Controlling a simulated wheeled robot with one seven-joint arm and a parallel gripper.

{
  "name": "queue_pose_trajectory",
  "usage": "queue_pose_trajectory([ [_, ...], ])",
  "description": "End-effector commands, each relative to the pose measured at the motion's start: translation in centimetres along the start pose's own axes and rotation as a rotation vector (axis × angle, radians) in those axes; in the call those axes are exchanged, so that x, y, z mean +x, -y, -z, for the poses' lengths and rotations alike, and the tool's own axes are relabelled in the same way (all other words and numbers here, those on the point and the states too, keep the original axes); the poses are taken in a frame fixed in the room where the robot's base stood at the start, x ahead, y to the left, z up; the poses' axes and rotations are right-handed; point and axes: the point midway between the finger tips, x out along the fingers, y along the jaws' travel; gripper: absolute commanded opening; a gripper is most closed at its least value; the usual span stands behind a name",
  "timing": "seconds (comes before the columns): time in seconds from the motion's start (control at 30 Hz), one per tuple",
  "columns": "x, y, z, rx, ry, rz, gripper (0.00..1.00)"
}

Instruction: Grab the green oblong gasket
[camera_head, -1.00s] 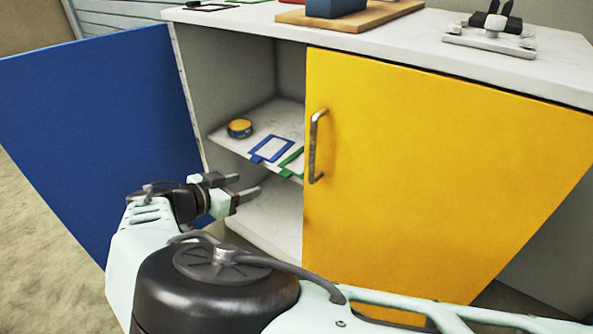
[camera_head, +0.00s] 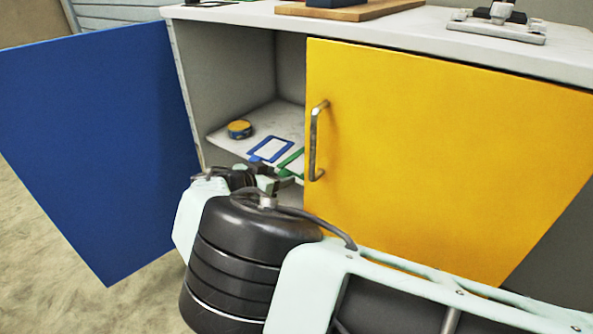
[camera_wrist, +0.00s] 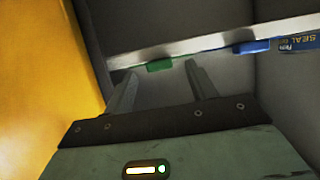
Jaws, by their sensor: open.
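The green gasket (camera_head: 291,159) lies on the cabinet's middle shelf, partly hidden behind the yellow door's edge in the head view. In the wrist view only its green tab (camera_wrist: 160,65) shows, sticking out at the shelf's front edge. My gripper (camera_wrist: 161,72) is open and empty. Its two fingers point at the shelf edge, with the green tab between their tips in the picture. In the head view my gripper (camera_head: 284,181) is just in front of the shelf near the tab, partly hidden by my arm. Contact with the gasket cannot be told.
A blue rectangular gasket (camera_head: 270,149) lies left of the green one; its tab (camera_wrist: 250,47) shows in the wrist view. The yellow door (camera_head: 430,160) is close on the right; the blue door (camera_head: 100,140) stands open.

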Motion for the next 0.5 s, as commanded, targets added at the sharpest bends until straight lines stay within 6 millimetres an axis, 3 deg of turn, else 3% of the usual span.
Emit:
queue_pose_trajectory([
  [0.27, 0.52, 0.05, 0.03, 0.000, 0.000, 0.002, 0.54],
  [0.4, 0.51, 0.05, 0.03, 0.000, 0.000, 0.002, 0.15],
  [0.43, 0.50, 0.05, 0.03, 0.000, 0.000, 0.002, 0.09],
  [0.5, 0.50, 0.05, 0.04, 0.000, 0.000, 0.002, 0.08],
])
